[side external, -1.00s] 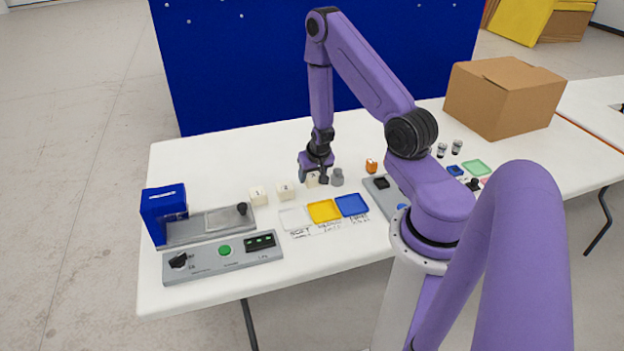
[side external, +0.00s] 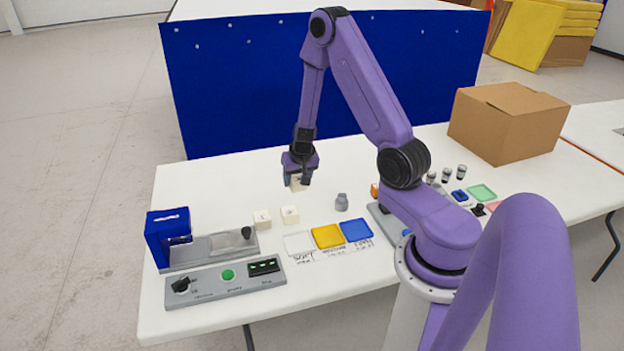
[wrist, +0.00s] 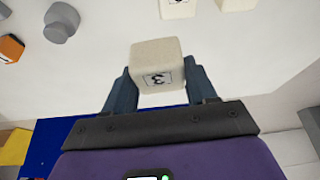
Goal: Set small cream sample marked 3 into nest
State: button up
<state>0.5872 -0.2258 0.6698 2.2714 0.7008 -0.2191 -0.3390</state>
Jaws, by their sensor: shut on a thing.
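The small cream sample marked 3 (wrist: 158,65) is a cream cube with its numbered label showing upside down in the wrist view. My gripper (side external: 300,180) is shut on it and holds it above the white table; the gripper also shows in the wrist view (wrist: 160,88) with a finger on each side of the cube. In the side view the held sample (side external: 297,184) is partly hidden by the gripper. The grey press fixture with a blue upright (side external: 168,237) and a flat bed (side external: 212,250) stands at the table's left; I cannot clearly make out the nest.
Two other cream cubes (side external: 262,219) (side external: 290,214) stand on the table right of the fixture. White, yellow (side external: 327,237) and blue (side external: 356,230) trays lie in front. A grey weight (side external: 342,202) stands to the right. A control panel (side external: 225,284) lies along the front left.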

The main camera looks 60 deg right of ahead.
jog(key=w+a, duration=0.2)
jog(key=a, duration=0.1)
jog(key=w+a, duration=0.5)
jog(key=a, duration=0.1)
jog(key=shift+w+a, duration=0.1)
jog(key=shift+w, duration=0.2)
send_over(221, 239)
jog(key=s, duration=0.1)
jog(key=shift+m, duration=0.3)
jog(key=shift+a+f, duration=0.15)
jog(key=shift+f, duration=0.95)
jog(key=shift+a+f, duration=0.2)
jog(key=shift+f, duration=0.95)
jog(key=shift+a+f, duration=0.15)
jog(key=shift+f, duration=0.95)
jog(key=shift+s+f, duration=0.1)
jog(key=shift+f, duration=0.45)
jog(key=o, duration=1.1)
jog(key=shift+r, duration=0.1)
